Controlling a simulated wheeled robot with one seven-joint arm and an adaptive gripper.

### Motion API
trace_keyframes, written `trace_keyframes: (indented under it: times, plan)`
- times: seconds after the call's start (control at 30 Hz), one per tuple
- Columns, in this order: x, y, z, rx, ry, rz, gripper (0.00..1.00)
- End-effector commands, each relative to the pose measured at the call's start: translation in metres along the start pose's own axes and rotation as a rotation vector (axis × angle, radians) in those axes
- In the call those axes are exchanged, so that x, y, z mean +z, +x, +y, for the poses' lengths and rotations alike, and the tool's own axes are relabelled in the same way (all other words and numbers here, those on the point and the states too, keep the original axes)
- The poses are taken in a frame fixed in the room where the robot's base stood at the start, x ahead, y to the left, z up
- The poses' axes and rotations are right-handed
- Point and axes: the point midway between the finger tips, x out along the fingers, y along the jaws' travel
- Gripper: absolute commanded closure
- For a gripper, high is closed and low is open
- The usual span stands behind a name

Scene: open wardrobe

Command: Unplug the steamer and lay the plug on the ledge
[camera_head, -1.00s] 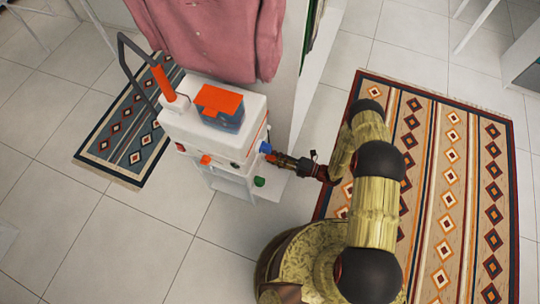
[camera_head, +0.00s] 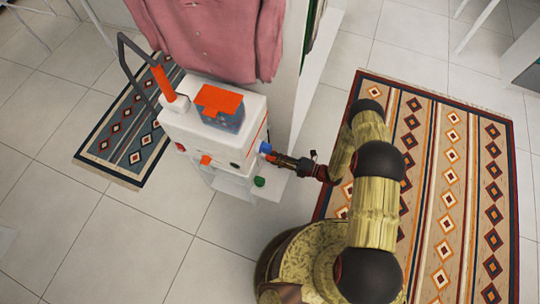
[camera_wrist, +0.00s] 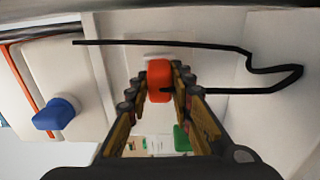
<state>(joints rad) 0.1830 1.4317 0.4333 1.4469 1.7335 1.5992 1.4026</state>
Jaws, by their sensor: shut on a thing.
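The steamer (camera_head: 215,130) is a white boxy unit with an orange-topped block and a dark hose, standing beside the wardrobe's side panel. My gripper (camera_head: 272,156) reaches its right side from the right, just below a blue knob (camera_head: 265,147). In the wrist view my gripper (camera_wrist: 160,85) is shut on the orange-red plug (camera_wrist: 159,80), which sits between the fingertips. A black cord (camera_wrist: 215,90) runs from the plug to the right and loops back leftward above. A pale plate lies behind the plug; whether the plug is still seated is hidden.
A white ledge (camera_head: 233,184) juts out low on the steamer, with a green knob-like thing (camera_head: 259,182) by it. The blue knob (camera_wrist: 55,118) is left of my fingers. A pink shirt (camera_head: 210,35) hangs above. A patterned rug (camera_head: 440,180) lies right.

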Motion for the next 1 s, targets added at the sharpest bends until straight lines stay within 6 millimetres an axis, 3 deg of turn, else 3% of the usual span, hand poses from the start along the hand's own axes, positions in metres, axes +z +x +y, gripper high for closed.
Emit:
trace_keyframes:
  times: [0.27,1.0]
  plan:
    - [-0.0002,-0.0002,-0.0007,-0.001,0.001,-0.001,1.0]
    - [0.0002,-0.0059,-0.0006,-0.001,0.0,-0.001,1.0]
